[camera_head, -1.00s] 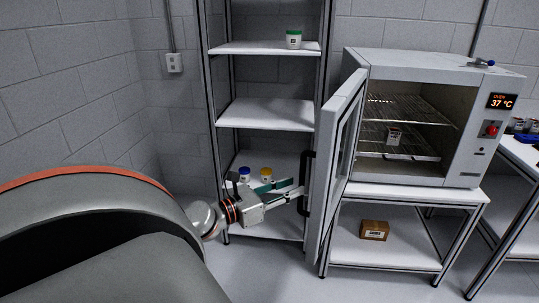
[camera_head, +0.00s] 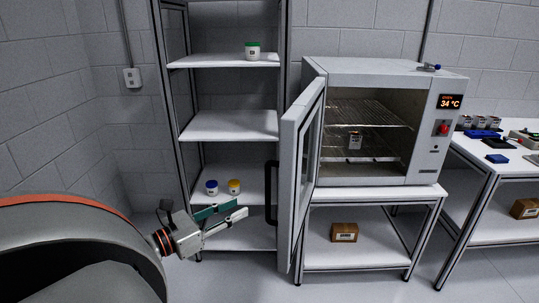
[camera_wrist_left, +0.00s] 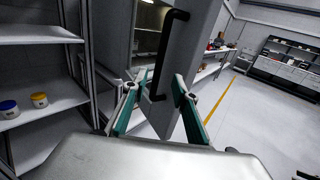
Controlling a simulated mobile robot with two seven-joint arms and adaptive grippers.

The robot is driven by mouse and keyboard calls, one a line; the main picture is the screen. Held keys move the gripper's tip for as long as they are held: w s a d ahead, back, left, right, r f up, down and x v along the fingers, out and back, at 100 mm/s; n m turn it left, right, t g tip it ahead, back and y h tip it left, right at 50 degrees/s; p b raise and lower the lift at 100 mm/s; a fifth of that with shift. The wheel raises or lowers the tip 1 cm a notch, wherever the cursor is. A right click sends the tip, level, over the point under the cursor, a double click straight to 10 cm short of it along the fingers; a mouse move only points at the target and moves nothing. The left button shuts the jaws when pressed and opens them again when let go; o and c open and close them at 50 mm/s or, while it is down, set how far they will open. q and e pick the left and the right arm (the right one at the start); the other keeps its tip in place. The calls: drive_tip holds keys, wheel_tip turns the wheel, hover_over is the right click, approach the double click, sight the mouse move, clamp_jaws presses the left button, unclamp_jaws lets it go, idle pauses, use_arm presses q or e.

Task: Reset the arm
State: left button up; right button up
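My left gripper (camera_head: 242,211) is in front of the shelf rack, left of the open oven door (camera_head: 300,185). In the left wrist view my left gripper (camera_wrist_left: 157,92) has its two green-backed fingers spread apart with nothing held between them. The black door handle (camera_head: 271,193) is just right of the fingertips in the head view. In the wrist view the handle (camera_wrist_left: 163,55) shows beyond the fingers, apart from them. The oven (camera_head: 375,120) stands open and its display reads 34 °C. My right gripper is in neither view.
A small container (camera_head: 354,140) stands inside the oven. A cardboard box (camera_head: 344,232) sits below it. A bench (camera_head: 485,155) with several items is at right.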

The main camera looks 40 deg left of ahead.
use_arm(q)
drive_tip(key=s+d+f+m+g, duration=0.1)
drive_tip(key=d+f+m+g, duration=0.1)
drive_tip(key=d+f+m, duration=0.6)
drive_tip(key=s+d+f+m+g, duration=0.2)
drive_tip(key=d+f+m, duration=0.2)
drive_tip(key=f+m, duration=0.75)
drive_tip(key=s+d+f+m+g, duration=0.3)
drive_tip(key=d+f+m, duration=1)
drive_tip(key=d+m, duration=0.3)
drive_tip(key=m, duration=0.3)
drive_tip(key=shift+d+f, duration=0.2)
drive_tip(key=shift+d, duration=0.2)
drive_tip(key=shift+w+a, duration=0.1)
drive_tip(key=shift+c, duration=0.5)
